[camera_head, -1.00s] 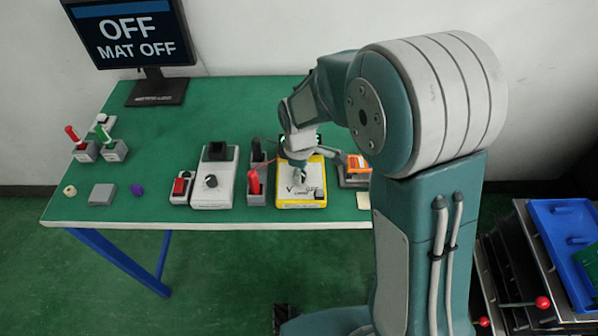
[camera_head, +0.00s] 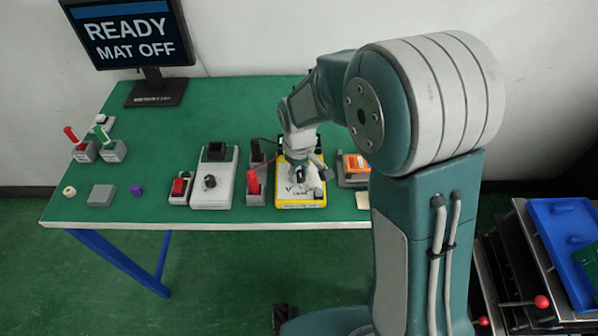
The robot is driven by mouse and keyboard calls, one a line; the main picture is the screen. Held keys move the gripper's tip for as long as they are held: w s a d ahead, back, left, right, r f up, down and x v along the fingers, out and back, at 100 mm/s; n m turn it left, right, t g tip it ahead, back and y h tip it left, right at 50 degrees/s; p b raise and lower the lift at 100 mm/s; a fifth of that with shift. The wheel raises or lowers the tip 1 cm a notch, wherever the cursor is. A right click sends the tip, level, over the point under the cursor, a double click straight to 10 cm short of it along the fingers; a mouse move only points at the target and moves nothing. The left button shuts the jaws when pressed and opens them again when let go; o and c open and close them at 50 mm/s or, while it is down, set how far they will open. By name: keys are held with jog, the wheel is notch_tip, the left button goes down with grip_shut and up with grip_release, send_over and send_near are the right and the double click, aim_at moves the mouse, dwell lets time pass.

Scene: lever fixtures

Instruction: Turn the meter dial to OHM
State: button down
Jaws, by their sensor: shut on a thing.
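The yellow-rimmed meter (camera_head: 287,205) lies on the green table near its front edge. Its white face carries dark lettering that is partly covered and too small to read fully. My gripper (camera_head: 303,186) is over the meter's face, pointing down, shut on the dial, which is mostly hidden beneath the fingers. Where the dial points cannot be made out. The monitor (camera_head: 130,35) at the back left reads READY and MAT OFF.
Red and black probes stand in grey holders (camera_head: 255,185) just left of the meter. A grey box with a black knob (camera_head: 211,190) and a red switch (camera_head: 180,188) are further left. An orange device (camera_head: 355,166) is close on the right.

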aim_at(298, 171)
jog(key=shift+w+r+m, duration=0.1)
jog(key=shift+w+m, duration=0.1)
jog(key=shift+m, duration=0.6)
jog(key=shift+c, duration=2.2)
grip_release()
jog(key=shift+a, duration=0.15)
notch_tip(298, 171, up, 12)
